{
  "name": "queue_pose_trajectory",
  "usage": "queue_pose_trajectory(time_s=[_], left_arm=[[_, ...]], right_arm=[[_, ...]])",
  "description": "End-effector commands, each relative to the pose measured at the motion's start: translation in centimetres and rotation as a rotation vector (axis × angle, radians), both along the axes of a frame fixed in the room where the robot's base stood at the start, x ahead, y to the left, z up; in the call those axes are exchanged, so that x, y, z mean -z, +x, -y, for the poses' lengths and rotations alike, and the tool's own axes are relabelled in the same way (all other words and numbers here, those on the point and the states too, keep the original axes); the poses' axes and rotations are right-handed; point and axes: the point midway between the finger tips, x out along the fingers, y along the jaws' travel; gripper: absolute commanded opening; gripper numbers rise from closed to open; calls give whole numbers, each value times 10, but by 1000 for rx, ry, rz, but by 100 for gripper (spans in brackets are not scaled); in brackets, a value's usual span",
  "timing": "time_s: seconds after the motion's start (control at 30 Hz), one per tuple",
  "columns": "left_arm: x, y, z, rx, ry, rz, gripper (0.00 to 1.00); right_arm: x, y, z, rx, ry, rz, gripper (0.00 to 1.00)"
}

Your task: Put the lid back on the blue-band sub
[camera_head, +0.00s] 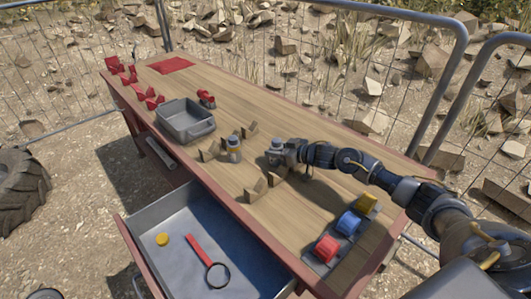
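My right gripper (282,154), on the arm from the right, is low over the middle of the wooden table. A small grey rounded thing shows at its tip; I cannot tell whether it is a held part or the gripper itself, nor whether the fingers are closed. A grey cylinder with a yellowish band (234,149) stands upright to its left. A rack (322,262) at the table's near right holds a red piece (327,248), a blue piece (348,223) and a yellow piece (367,203). I cannot make out a blue-band sub or its lid. My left gripper is out of view.
Small brown blocks (256,190) stand around the cylinder. A grey tray (185,127) and red pieces (152,98) are farther left. An open drawer (170,276) holds a yellow disc (162,239) and a red-handled magnifier (201,250). Metal fencing is behind the table.

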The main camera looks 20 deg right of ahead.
Motion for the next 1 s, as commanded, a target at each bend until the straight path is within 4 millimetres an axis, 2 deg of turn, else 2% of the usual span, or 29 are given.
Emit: queue_pose_trajectory(time_s=[0.03, 0.2, 0.27, 0.53, 0.67, 0.83, 1.0], left_arm=[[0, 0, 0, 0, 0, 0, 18], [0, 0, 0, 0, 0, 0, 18], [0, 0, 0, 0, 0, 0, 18], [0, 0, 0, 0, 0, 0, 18], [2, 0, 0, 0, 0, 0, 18], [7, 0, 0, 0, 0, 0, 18], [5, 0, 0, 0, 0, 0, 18]], right_arm=[[0, 0, 0, 0, 0, 0, 36], [0, 0, 0, 1, 0, 0, 14], [-2, 0, 0, 1, 0, 3, 8], [-3, 0, 1, 1, 0, 3, 8], [-11, 1, 1, 2, 2, 6, 8], [-32, 1, 1, 0, 0, 7, 8], [-65, -24, -14, -3, 0, 7, 8]])
